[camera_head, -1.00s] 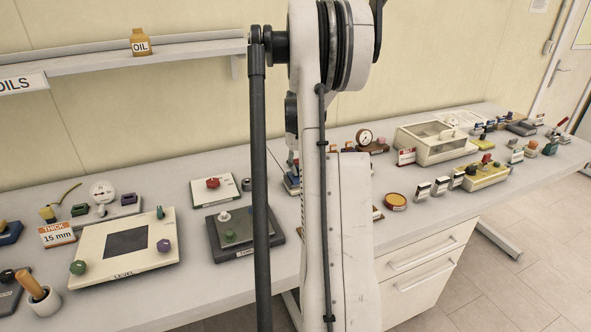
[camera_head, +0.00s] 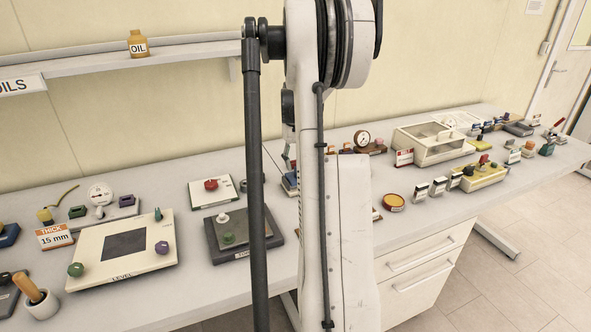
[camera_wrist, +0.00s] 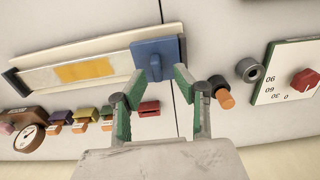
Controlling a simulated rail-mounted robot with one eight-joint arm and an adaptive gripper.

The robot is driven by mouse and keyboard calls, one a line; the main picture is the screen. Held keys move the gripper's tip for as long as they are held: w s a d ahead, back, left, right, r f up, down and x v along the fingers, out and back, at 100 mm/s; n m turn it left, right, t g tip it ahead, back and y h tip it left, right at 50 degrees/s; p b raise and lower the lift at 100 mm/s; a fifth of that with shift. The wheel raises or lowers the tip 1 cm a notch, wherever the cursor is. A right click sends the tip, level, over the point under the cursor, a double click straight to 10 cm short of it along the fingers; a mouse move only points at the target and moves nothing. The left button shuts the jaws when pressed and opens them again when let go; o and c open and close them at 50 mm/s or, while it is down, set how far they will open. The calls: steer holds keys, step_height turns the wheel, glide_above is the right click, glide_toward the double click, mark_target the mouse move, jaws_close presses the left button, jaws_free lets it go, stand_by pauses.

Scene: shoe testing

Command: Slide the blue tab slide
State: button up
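The blue tab (camera_wrist: 156,52) is in the upper middle of the wrist view, at the right end of a long pale slide (camera_wrist: 105,68) with a yellow patch. The slide sits along a cream rail or base. My gripper (camera_wrist: 160,75) is open, its two green-padded fingers apart. The fingertips are at the near edge of the blue tab, one toward each side of it. I cannot tell whether they touch it. In the head view my arm hides most of this area, and my gripper cannot be made out clearly.
A red block (camera_wrist: 149,108) lies near the left finger and an orange peg (camera_wrist: 225,99) near the right finger. Several coloured clips and a round gauge (camera_wrist: 29,138) are at left. A red-knob dial board (camera_wrist: 290,72) is at right.

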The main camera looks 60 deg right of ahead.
step_height(320, 180, up, 9)
stand_by(0.3)
steer(key=shift+a, duration=0.1)
stand_by(0.4)
steer(key=w+a+r+n+t+h, duration=0.1)
steer(key=w+a+r, duration=0.15)
steer(key=a, duration=0.85)
steer(key=w+a+r+n+t, duration=0.1)
steer(key=w+a+r, duration=0.15)
steer(key=a, duration=0.75)
steer(key=w+a+r+n+t+h, duration=0.1)
steer(key=w+a+r+n, duration=0.15)
steer(key=a, duration=0.85)
steer(key=s+a+f+n+t, duration=0.1)
steer(key=s+a, duration=0.3)
steer(key=a, duration=0.5)
steer(key=s+a+f+n+t+y, duration=0.1)
steer(key=s+a+f, duration=0.2)
steer(key=a, duration=0.6)
steer(key=s+a+f+n+t+y, duration=0.1)
steer(key=s+a, duration=0.3)
steer(key=a, duration=0.5)
steer(key=shift+s+f+t, duration=0.35)
steer(key=shift+f+t, duration=0.25)
steer(key=shift+f, duration=0.15)
